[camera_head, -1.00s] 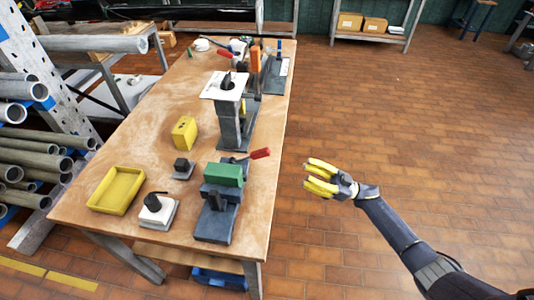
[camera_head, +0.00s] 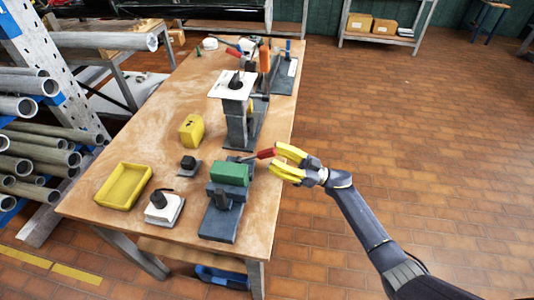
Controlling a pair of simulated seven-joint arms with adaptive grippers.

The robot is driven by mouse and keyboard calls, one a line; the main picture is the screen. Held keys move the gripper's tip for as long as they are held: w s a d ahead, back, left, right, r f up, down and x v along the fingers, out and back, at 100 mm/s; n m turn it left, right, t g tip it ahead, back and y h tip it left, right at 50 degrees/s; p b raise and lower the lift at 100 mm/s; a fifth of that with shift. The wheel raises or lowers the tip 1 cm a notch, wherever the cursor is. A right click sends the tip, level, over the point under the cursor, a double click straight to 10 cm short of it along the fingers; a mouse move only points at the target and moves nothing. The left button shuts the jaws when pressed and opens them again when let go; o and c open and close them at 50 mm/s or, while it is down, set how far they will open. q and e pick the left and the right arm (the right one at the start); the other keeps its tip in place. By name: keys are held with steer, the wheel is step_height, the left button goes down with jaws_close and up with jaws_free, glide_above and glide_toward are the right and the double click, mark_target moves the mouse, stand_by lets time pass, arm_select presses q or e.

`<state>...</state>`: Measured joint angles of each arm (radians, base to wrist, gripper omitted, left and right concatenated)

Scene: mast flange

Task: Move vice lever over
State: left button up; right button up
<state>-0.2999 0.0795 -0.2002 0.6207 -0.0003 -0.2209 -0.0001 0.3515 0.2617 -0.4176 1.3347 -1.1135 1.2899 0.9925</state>
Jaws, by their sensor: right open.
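The vice (camera_head: 222,210) stands near the front right of the wooden table, with a green block (camera_head: 230,173) at its top. Its lever has a red handle (camera_head: 265,154) that points right and slightly up, past the green block. My right gripper (camera_head: 279,160) is open, with its yellow fingers at the red handle's tip. One finger is above and one below the handle's level. I cannot tell whether they touch it. My left gripper is not in view.
The wooden table (camera_head: 160,135) also holds a yellow tray (camera_head: 124,186), a yellow block (camera_head: 191,130), a white-based switch (camera_head: 164,208) and a post with a white plate (camera_head: 233,84). Pipes are racked at left. The floor to the right is clear.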

mark_target(256, 157)
steer(key=shift+x, duration=1.5)
jaws_close()
